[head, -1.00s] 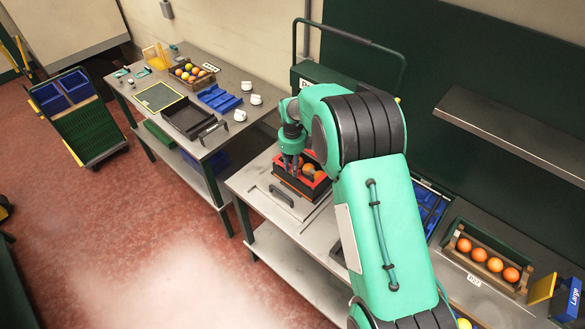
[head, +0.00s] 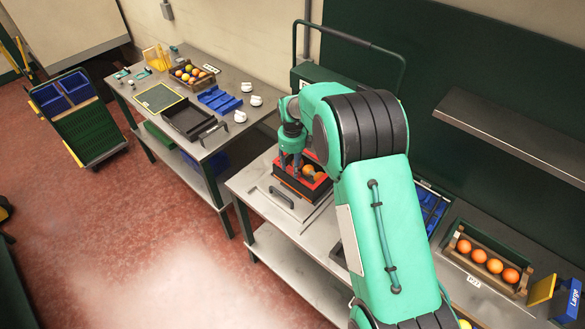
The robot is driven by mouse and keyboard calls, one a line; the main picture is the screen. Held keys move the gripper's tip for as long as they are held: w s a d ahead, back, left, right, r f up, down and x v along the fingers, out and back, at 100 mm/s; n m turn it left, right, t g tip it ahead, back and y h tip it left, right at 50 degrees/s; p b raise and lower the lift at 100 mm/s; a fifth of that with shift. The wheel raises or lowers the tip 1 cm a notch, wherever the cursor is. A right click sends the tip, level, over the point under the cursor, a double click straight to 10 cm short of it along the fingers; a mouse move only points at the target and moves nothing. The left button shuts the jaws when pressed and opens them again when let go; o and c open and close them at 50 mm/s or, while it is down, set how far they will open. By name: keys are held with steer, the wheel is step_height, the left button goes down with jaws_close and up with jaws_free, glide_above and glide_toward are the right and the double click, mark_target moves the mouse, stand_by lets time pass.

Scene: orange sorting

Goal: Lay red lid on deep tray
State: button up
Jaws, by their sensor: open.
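A dark box with red along its top (head: 285,179) sits on the near steel table under my gripper, with oranges (head: 308,171) showing inside it. I cannot tell whether the red is a lid or the box's own rim or lining. My gripper (head: 290,168) is open, pointing down over the box's left part; its fingertips are small and partly merge with the box. I cannot tell whether they touch it. A black tray (head: 178,122) stands on the far table; I cannot tell whether it or the box is the deep tray.
A flat steel panel with a black handle (head: 282,197) lies in front of the box. Blue trays (head: 219,99), white cups (head: 240,116) and a crate of fruit (head: 189,75) stand on the far table. A wooden crate of oranges (head: 487,262) is at right.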

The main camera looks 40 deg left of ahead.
step_height(320, 180, up, 8)
steer(key=p, duration=0.1)
steer(key=shift+f+p, duration=0.15)
steer(key=shift+p, duration=0.2)
stand_by(0.6)
stand_by(0.3)
steer(key=shift+w+d, duration=0.1)
